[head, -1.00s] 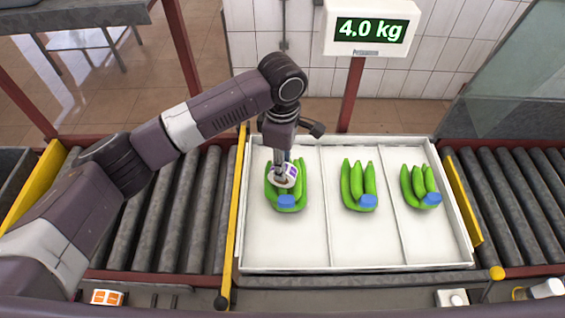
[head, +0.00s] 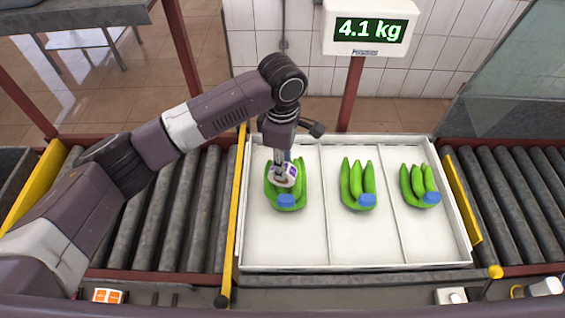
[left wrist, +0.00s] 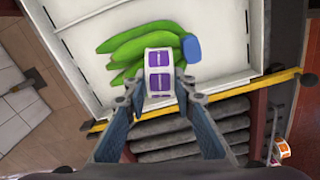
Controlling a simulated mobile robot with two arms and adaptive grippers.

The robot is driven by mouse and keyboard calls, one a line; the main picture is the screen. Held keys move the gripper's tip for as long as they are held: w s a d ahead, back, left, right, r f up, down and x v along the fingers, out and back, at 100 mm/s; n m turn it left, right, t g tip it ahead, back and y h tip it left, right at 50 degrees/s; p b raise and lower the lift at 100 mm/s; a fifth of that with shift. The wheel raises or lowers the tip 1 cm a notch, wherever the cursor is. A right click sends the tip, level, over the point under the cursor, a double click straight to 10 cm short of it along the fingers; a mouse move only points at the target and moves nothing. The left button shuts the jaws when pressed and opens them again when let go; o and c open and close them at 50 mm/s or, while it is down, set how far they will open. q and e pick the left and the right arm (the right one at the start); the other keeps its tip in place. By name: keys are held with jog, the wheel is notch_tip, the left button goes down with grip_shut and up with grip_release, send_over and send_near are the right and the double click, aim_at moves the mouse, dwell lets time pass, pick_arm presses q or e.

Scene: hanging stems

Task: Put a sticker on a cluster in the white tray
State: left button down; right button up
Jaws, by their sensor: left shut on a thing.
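The white tray (head: 355,270) lies on the conveyor, split into three lanes. Each lane holds one green banana cluster with a blue wrap at its crown: left (head: 300,190), middle (head: 357,186) and right (head: 418,182). My left gripper (head: 283,173) points down over the left cluster, shut on a white roll with purple stickers (head: 291,174). In the left wrist view the roll (left wrist: 159,72) sits between the fingertips, in front of the bananas (left wrist: 125,45). It covers part of them and looks at or very near their surface. I see no sticker on any cluster. My right gripper is out of view.
A scale display (head: 370,28) behind the tray reads 4.1 kg. An orange-and-white sticker roll (head: 108,296) lies at the front left. A small white device (head: 451,296) is at the front right. Yellow rails (head: 463,200) and rollers flank the tray.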

pick_arm(q)
jog(key=shift+s+f+p, duration=0.1)
jog(key=shift+p, duration=0.4)
dwell(1.5)
dwell(0.7)
notch_tip(320, 180, up, 3)
jog(key=p, duration=0.3)
jog(key=shift+p, duration=0.4)
notch_tip(320, 180, up, 2)
jog(key=shift+r+p, duration=0.1)
jog(key=shift+p, duration=0.35)
jog(key=shift+r, duration=2)
